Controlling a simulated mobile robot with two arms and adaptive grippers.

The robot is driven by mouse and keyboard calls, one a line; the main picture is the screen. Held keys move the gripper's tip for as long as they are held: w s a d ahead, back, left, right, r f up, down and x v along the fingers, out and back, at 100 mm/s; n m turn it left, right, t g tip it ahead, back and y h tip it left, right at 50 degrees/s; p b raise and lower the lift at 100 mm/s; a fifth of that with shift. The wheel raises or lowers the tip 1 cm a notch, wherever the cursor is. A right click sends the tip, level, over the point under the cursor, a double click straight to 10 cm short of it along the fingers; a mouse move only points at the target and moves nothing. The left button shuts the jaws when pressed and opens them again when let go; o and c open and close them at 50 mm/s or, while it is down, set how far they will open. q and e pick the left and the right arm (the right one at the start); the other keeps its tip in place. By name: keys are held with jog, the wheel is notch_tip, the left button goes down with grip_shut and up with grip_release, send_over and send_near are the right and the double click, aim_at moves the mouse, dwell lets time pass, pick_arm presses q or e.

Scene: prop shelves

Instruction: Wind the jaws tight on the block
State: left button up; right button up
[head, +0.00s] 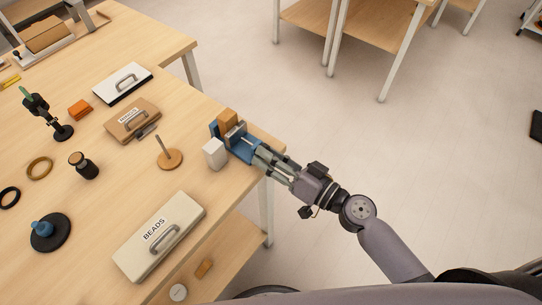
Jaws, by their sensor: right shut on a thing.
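A blue vise (241,150) stands at the right edge of the wooden table. A tan wooden block (228,116) sits at its jaws, upright at the far end; whether both jaws touch it cannot be told at this size. My right gripper (262,157) reaches in from the right and is shut on the near end of the vise, where the handle would be. The fingers hide the part they hold. A white block (214,153) stands just left of the vise. My left gripper is not in view.
The table (197,184) also bears a beige BEADS case (160,236), a brown case (132,120), a white case (122,83), a wooden peg stand (169,155), a dark jar (84,166) and rings. Open floor lies to the right; shelves stand behind.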

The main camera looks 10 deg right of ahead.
jog(key=o, duration=1.1)
jog(key=shift+o, duration=0.2)
